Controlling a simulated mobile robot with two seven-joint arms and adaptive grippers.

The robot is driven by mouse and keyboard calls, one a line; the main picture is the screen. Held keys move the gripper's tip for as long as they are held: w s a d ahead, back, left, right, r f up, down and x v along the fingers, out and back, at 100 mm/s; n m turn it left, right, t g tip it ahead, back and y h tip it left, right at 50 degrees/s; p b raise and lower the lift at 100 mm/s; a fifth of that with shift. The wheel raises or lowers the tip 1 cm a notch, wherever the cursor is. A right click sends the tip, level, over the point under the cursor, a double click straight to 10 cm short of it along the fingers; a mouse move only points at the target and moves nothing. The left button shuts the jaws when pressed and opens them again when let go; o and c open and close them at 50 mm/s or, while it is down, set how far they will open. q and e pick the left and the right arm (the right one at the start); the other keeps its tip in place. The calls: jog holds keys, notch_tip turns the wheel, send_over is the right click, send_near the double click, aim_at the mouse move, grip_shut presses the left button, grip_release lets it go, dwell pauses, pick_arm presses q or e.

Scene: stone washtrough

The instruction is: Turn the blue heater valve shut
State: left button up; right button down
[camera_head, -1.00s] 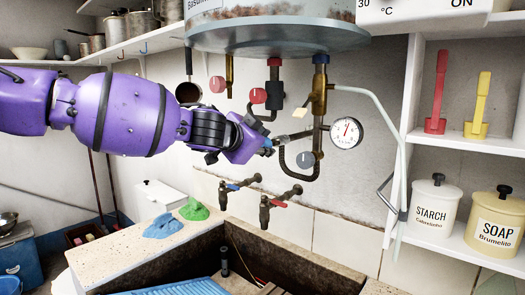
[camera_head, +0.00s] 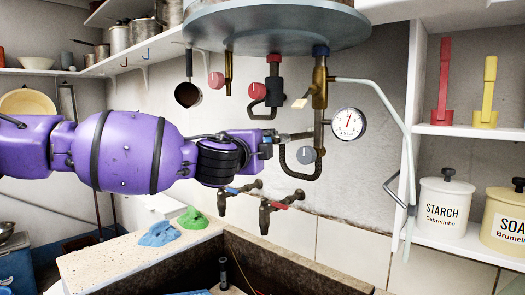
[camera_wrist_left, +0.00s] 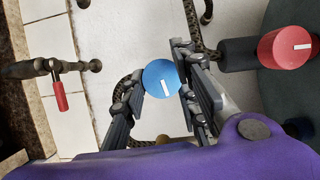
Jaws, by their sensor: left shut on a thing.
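The blue heater valve knob (camera_wrist_left: 163,82) shows in the left wrist view, round with a short white mark that stands near upright, leaning slightly. My left gripper (camera_wrist_left: 160,88) has its two fingers on either side of the knob, shut on it. In the head view my left gripper (camera_head: 292,136) reaches in from the left under the heater (camera_head: 275,28), beside the brass valve and pipes (camera_head: 320,85). The blue knob is mostly hidden there behind the gripper. My right gripper is not in view.
Two taps (camera_head: 235,190) (camera_head: 280,203) sit below, above the stone trough (camera_head: 300,262). A shelf with jars (camera_head: 445,215) stands right.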

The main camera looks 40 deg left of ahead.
pick_arm(q)
jog(key=shift+f+m, duration=0.6)
jog(key=shift+f, duration=0.1)
jog(key=shift+m+b, duration=0.4)
jog(key=shift+b, duration=0.05)
jog(key=o, duration=1)
jog(key=shift+a+r+t, duration=0.1)
jog(key=shift+r+t, duration=0.05)
jog(key=shift+t, duration=0.15)
jog(key=shift+r, duration=0.25)
